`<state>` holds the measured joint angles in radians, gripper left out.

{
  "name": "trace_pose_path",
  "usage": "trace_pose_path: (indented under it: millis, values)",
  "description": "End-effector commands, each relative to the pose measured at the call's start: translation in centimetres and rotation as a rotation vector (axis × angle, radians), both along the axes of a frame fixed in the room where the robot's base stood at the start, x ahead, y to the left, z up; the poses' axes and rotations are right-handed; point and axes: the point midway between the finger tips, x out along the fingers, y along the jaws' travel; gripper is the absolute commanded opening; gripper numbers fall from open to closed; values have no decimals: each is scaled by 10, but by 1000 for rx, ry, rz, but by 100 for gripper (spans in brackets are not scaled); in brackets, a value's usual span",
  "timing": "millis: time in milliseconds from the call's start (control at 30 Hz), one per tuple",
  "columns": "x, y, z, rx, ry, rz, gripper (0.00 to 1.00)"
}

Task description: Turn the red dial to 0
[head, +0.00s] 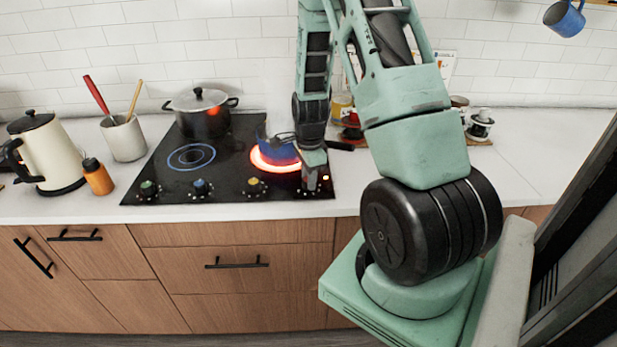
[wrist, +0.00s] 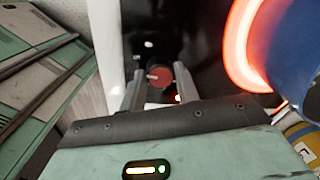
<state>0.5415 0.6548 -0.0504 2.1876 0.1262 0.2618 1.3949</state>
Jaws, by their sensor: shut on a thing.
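The red dial (wrist: 160,77) shows in the wrist view, on the black front strip of the cooktop. My gripper (wrist: 160,84) has one finger on each side of it and is shut on it. In the head view my gripper (head: 313,180) is at the front right corner of the cooktop and hides the dial. The front right burner (head: 262,163) glows orange-red, also in the wrist view (wrist: 240,45). I cannot read the dial's setting.
A blue pan (head: 275,150) stands on the glowing burner, close to my gripper. Green (head: 148,188), blue (head: 200,187) and yellow (head: 253,184) dials line the cooktop's front. A lidded pot (head: 203,117) stands at the back left.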

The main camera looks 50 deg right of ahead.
Motion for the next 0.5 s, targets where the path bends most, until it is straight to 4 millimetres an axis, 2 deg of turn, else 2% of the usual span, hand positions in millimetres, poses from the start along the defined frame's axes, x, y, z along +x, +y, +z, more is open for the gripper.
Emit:
trace_pose_path:
  millis: [500]
  values:
    - [0, -1, 0, 0, -2, 487, 8]
